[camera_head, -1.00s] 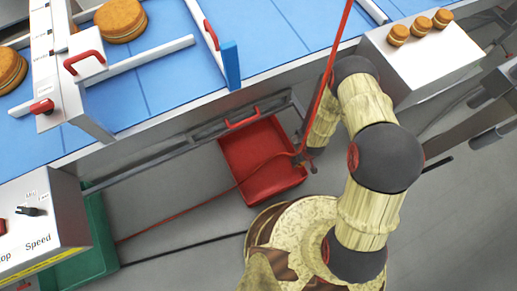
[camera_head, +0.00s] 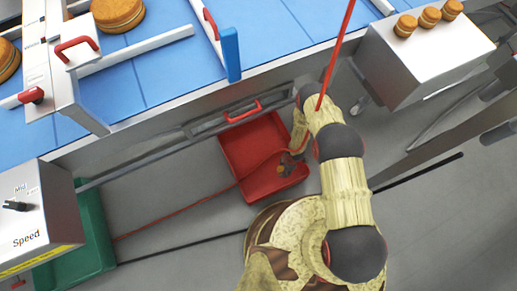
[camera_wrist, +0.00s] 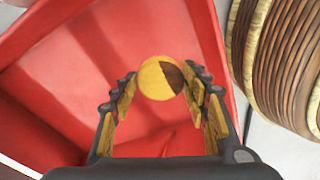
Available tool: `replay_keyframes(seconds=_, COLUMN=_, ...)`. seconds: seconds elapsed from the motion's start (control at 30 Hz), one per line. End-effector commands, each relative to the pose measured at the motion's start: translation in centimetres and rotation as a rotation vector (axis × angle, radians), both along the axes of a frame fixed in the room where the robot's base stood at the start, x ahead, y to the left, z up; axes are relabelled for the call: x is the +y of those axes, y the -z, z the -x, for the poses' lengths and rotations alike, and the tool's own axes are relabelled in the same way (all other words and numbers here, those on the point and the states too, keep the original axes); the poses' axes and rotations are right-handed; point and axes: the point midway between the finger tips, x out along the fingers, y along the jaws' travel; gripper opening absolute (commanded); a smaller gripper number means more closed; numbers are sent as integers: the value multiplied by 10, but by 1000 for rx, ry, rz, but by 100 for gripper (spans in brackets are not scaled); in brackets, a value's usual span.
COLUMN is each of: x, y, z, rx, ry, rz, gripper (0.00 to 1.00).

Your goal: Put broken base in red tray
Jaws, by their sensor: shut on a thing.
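The broken base (camera_wrist: 160,78) is a small round disc, yellow with a dark brown patch on its right side. In the wrist view it sits between the fingertips of my gripper (camera_wrist: 160,84), which is shut on it. The red tray (camera_head: 243,151) lies on the floor below the conveyor's edge and fills most of the wrist view behind the base. In the head view my gripper (camera_head: 284,168) is over the right part of the tray, pointing down. How high the base is above the tray floor I cannot tell.
A green tray (camera_head: 92,228) stands on the floor at left. The blue conveyor (camera_head: 165,75) carries larger filled rounds (camera_head: 118,14). A grey box (camera_head: 425,60) with several small rounds on top stands at right. A red cord (camera_head: 190,207) crosses the floor to the tray.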

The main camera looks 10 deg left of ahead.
Motion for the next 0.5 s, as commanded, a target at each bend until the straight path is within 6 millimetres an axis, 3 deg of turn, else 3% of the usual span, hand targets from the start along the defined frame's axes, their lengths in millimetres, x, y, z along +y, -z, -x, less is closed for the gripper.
replay_keyframes(seconds=0.03, x=0, y=11, z=-1, rx=-1, ry=-7, rz=0, gripper=35)
replay_keyframes(seconds=0.27, x=1, y=22, z=-2, rx=-2, ry=-15, rz=0, gripper=35)
replay_keyframes(seconds=0.5, x=1, y=65, z=-1, rx=-1, ry=-14, rz=1, gripper=35)
